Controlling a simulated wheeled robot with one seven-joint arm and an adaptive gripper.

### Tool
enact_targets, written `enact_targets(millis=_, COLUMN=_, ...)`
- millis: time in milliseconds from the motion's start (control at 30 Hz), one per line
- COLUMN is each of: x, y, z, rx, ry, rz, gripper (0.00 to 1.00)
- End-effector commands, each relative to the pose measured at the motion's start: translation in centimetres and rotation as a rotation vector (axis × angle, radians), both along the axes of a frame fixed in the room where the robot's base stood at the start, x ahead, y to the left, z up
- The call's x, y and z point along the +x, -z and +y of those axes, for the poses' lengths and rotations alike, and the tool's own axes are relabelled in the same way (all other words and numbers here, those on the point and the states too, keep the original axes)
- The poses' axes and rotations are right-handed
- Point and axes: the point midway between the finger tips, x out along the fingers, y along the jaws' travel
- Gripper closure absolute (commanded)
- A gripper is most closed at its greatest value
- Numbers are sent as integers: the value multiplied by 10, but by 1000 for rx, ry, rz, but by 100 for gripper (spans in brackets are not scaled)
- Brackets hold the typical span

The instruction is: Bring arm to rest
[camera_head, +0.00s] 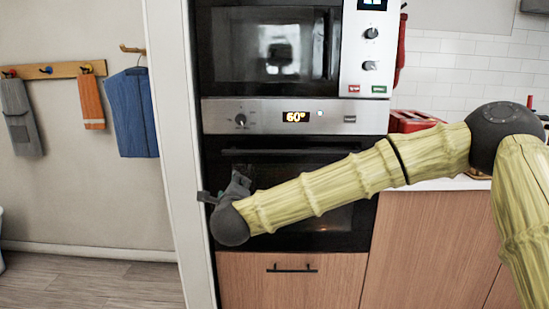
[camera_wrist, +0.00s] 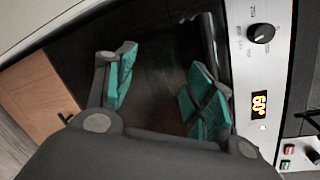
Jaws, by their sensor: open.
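My arm (camera_head: 330,190) stretches from the right side of the head view across the front of the oven (camera_head: 290,215). My gripper (camera_head: 222,190) is at its left end, in front of the oven's left side. In the wrist view my gripper (camera_wrist: 160,90) is open, its green-padded fingers spread apart with nothing between them. The dark oven front and a silver control panel (camera_wrist: 258,80) lie beyond the fingers. How close the fingers are to the oven is hard to tell.
A microwave (camera_head: 270,45) sits above the oven. A white panel edge (camera_head: 180,150) stands just left of the gripper. Wooden cabinets (camera_head: 430,250) and a counter with a red appliance (camera_head: 410,121) are at the right.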

Motion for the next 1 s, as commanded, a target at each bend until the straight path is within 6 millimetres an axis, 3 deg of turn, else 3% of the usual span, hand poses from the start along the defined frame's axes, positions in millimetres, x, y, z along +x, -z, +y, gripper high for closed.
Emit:
enact_targets(millis=33, x=-5, y=31, z=0, rx=-67, ry=-27, rz=22, gripper=46)
enact_targets(millis=100, x=-14, y=71, z=-1, rx=-159, ry=-73, rz=47, gripper=46)
enact_targets(millis=267, x=-39, y=160, z=-11, rx=-362, ry=-179, rz=109, gripper=46)
enact_targets(millis=500, x=-94, y=284, z=-40, rx=-650, ry=-364, rz=206, gripper=46)
enact_targets(millis=800, x=-188, y=416, z=-101, rx=-971, ry=-640, rz=334, gripper=46)
enact_targets(millis=1000, x=-263, y=484, z=-157, rx=-1160, ry=-854, rz=419, gripper=46)
